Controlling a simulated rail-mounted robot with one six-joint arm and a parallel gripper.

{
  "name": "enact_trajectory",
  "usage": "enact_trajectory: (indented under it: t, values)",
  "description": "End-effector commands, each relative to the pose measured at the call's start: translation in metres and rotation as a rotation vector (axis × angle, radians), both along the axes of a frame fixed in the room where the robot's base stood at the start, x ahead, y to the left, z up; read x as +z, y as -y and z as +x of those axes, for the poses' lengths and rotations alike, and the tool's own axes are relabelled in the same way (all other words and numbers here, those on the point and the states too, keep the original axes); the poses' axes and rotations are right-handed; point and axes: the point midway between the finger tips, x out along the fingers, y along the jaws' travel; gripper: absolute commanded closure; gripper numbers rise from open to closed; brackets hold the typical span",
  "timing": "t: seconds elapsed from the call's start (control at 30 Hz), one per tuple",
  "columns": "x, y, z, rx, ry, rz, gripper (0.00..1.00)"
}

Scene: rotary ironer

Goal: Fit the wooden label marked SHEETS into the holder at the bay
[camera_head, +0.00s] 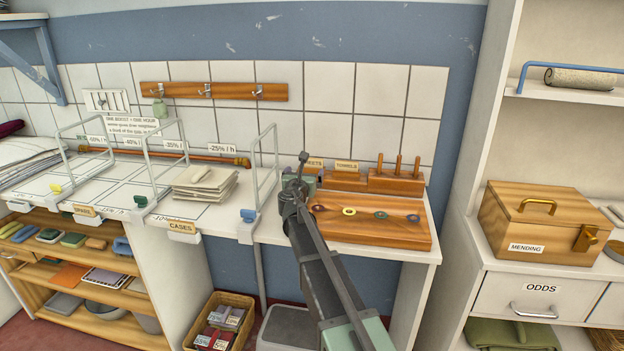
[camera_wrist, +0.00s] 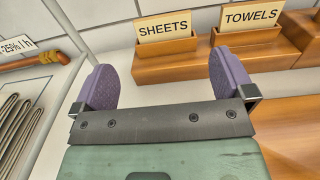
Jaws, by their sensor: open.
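The SHEETS label (camera_wrist: 165,31) is a light wooden plate with black letters, standing upright in a wooden rack (camera_wrist: 180,67) at the back of the counter. In the head view the SHEETS label (camera_head: 314,162) is partly covered by my arm. My gripper (camera_wrist: 163,85) is open and empty, its two purple pads apart, with the label beyond and between them. In the head view my gripper (camera_head: 301,165) is small and its fingers are unclear. Label holders on the counter's front edge carry SPARE (camera_head: 86,211) and CASES (camera_head: 182,227).
The TOWELS label (camera_wrist: 252,14) stands right of SHEETS. A wooden board with colored rings (camera_head: 370,222) lies in front of the rack. White wire dividers (camera_head: 262,165) rise from the counter, with folded linen (camera_head: 204,183) left of them. A pegged block (camera_head: 397,181) stands at right.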

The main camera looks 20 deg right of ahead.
Motion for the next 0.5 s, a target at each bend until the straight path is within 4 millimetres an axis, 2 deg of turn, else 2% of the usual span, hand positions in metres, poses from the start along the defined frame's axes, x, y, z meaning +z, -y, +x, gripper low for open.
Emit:
enact_trajectory:
  t: [0.3,0.5]
  values:
    - [0.002,0.028,0.045,-0.003,0.002,0.005,0.0]
    - [0.002,0.033,0.051,-0.003,0.002,0.007,0.0]
